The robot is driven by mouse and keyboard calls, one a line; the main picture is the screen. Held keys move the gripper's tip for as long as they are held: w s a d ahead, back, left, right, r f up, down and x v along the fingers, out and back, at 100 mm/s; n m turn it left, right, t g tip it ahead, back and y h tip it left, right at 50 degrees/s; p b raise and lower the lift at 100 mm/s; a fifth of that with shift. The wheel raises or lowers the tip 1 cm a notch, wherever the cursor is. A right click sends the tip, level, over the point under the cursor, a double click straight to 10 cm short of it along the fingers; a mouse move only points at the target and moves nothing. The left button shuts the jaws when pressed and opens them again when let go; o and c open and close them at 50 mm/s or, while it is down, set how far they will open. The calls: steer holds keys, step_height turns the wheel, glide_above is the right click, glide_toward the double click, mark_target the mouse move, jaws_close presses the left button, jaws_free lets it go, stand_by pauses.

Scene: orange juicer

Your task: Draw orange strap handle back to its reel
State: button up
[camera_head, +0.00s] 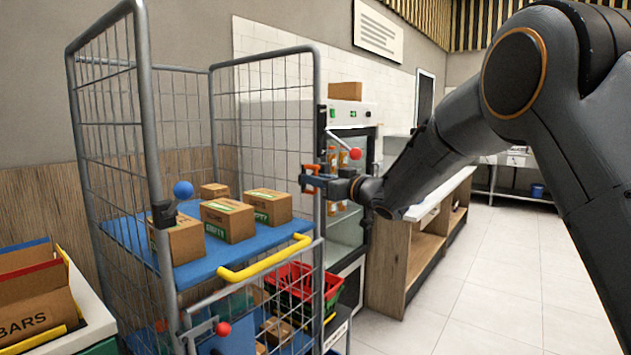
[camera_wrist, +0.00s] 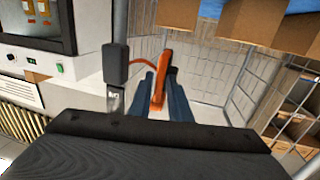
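The orange strap handle (camera_wrist: 158,90) is between the two dark blue fingers of my gripper (camera_wrist: 164,98) in the wrist view. The fingers appear closed around it. An orange strap (camera_wrist: 139,66) curves from the handle toward a dark block (camera_wrist: 115,62), which may be the reel. In the head view, my gripper (camera_head: 318,186) is at the cage trolley's right front post. The orange handle (camera_head: 309,180) shows at its tip. Another dark block (camera_head: 163,213) is on the left front post; I cannot tell its role.
The wire cage trolley (camera_head: 144,100) has a blue shelf (camera_head: 212,262) with several cartons (camera_head: 228,219) and a yellow bar (camera_head: 265,258) across its front. The tiled floor (camera_head: 490,290) is clear at right.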

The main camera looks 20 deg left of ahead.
steer(key=shift+d, duration=0.1)
steer(key=b+v, duration=0.2)
steer(key=v, duration=0.5)
steer(key=shift+d, duration=0.3)
steer(key=shift+o, duration=0.4)
steer(key=shift+s, duration=0.15)
